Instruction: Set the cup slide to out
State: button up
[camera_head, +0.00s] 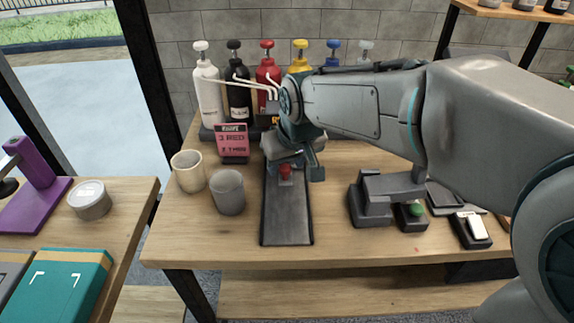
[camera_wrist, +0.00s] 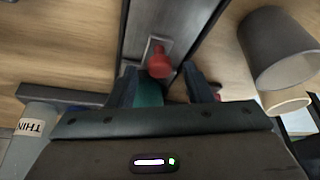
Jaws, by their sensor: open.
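The cup slide is a long dark track (camera_head: 287,222) running front to back on the wooden table, with a red knob (camera_head: 285,171) toward its far part. In the wrist view the red knob (camera_wrist: 159,60) stands on a light plate on the track (camera_wrist: 172,17). My gripper (camera_head: 298,165) is open and low over the far part of the slide. In the wrist view its two fingers (camera_wrist: 165,84) spread on either side below the knob, which appears just beyond the fingertips. No contact shows. The far end of the slide is hidden behind my gripper.
A grey cup (camera_head: 228,192) and a cream cup (camera_head: 188,171) stand left of the slide. Several pump bottles (camera_head: 207,90) and a pink card (camera_head: 232,140) stand behind. A grey device (camera_head: 371,200) with a green button (camera_head: 416,209) is at right. The table front is clear.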

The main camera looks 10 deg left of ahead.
jog(key=shift+w+a+f, duration=0.1)
jog(key=shift+f, duration=0.3)
jog(key=shift+c, duration=0.4)
